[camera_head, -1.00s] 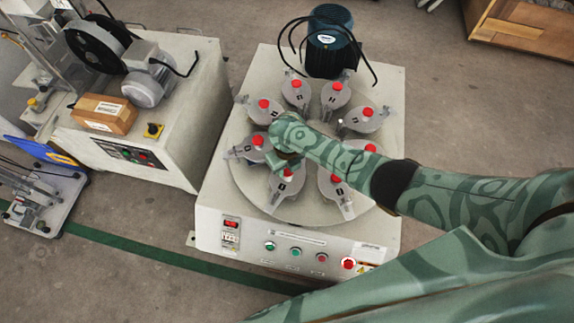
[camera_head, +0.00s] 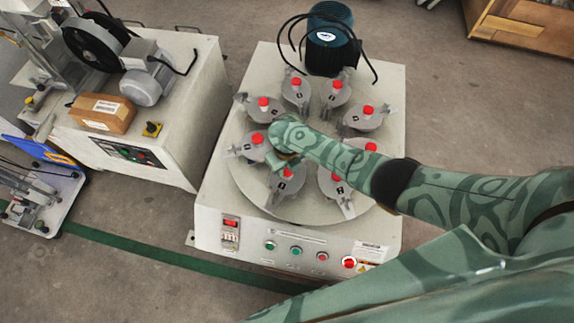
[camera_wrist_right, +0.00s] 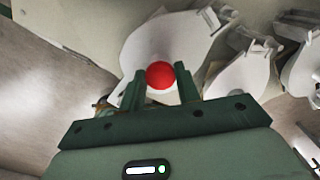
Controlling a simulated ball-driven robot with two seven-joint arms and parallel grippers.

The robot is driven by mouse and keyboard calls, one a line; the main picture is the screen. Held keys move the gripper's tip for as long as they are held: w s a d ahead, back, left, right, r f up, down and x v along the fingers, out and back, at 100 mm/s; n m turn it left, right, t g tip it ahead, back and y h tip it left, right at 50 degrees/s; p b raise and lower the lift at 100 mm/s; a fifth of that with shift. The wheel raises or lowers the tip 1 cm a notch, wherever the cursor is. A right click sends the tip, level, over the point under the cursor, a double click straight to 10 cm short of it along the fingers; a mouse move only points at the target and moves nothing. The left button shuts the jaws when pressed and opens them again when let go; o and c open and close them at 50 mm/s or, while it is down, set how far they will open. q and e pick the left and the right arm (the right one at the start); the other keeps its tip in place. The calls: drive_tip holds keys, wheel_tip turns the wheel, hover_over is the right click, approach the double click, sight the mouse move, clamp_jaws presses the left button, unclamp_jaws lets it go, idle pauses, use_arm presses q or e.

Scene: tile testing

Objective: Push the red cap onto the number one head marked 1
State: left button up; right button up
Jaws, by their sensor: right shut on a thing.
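A red cap (camera_wrist_right: 160,75) sits between the two fingers of my right gripper (camera_wrist_right: 159,88) in the right wrist view. The fingers are shut on its sides, and a grey head (camera_wrist_right: 160,45) is beneath it. In the head view, this red cap (camera_head: 287,173) is at the front head (camera_head: 284,190) of the round table, just below my right gripper (camera_head: 284,162). The small number on this head is too small to read surely. I cannot tell whether the cap is fully seated. My left gripper is out of view.
Several other grey heads with red caps ring the round table (camera_head: 237,180), close to my right forearm. A dark motor (camera_head: 328,45) with looped cables stands at the back. A control panel (camera_head: 215,240) fronts the machine. Another machine (camera_head: 190,90) stands at left.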

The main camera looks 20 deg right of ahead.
drive_tip(key=o, duration=1.5)
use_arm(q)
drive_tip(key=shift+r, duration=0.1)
use_arm(e)
drive_tip(key=shift+r, duration=0.15)
drive_tip(key=shift+r+p, duration=2.6)
drive_tip(key=shift+r, duration=0.85)
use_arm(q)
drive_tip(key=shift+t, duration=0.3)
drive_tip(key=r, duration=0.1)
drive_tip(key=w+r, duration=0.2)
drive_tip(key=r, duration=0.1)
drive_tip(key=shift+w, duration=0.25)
use_arm(e)
drive_tip(key=shift+f, duration=0.1)
drive_tip(key=shift+c, duration=0.3)
clamp_jaws()
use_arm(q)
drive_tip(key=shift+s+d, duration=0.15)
